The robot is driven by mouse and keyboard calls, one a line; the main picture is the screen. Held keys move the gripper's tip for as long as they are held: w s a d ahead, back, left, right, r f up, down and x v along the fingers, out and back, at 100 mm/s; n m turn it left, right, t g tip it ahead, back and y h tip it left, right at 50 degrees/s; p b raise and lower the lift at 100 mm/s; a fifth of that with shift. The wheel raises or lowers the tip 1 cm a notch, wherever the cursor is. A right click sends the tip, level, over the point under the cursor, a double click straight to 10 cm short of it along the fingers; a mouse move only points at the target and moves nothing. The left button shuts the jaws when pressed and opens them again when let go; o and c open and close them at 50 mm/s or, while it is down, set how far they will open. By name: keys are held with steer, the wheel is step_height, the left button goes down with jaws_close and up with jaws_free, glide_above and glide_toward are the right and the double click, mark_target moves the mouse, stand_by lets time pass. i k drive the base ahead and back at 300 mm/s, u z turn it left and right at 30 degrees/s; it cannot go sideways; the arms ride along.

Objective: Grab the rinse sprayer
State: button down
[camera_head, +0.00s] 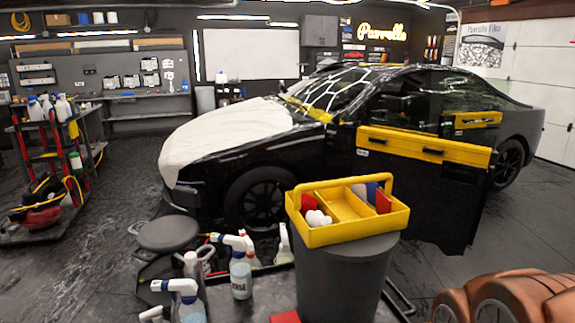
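A grey bottle (193,266) stands just left of the rinse sprayer. My gripper is not seen; copper-coloured parts at the lower right look like my arm.
A yellow caddy (352,232) rests on the dark grey bin (345,285), right of the sprayer. A round stool (169,233) is to the left. A black car (300,160) with an open door stands behind. A tool cart (50,170) is at far left. Floor between cart and stool is clear.

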mark_target(240, 267)
steer(key=k, duration=0.5)
steer(key=u, duration=0.55)
steer(key=i, duration=0.4)
steer(key=u, duration=0.85)
steer(key=i, duration=0.4)
steer(key=u, duration=0.4)
